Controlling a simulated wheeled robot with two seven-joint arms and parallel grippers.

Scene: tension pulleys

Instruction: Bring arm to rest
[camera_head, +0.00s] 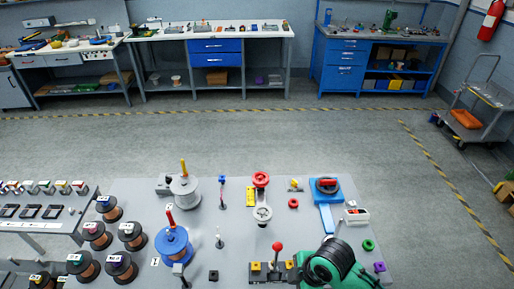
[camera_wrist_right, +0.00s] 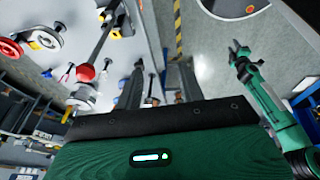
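My right gripper (camera_wrist_right: 155,85) shows in the right wrist view. Its two dark fingers stand apart with nothing between them. A green arm, which I take for my left one, hangs at the right of that view, and its gripper (camera_wrist_right: 240,50) has two small prongs that look parted and empty. In the head view, a green and black arm part of mine covers the bottom right of the worktable (camera_head: 235,250). On the table are a red pulley (camera_head: 261,180), a white pulley (camera_head: 263,213) and a blue tension arm (camera_head: 326,190) with a dark and red top.
Wire spools stand at the left, including a blue one (camera_head: 173,246) and a grey one (camera_head: 184,188). A red-knobbed lever (camera_head: 277,246) stands near the front. Benches line the far wall. A cart (camera_head: 478,105) stands at right. The floor between is clear.

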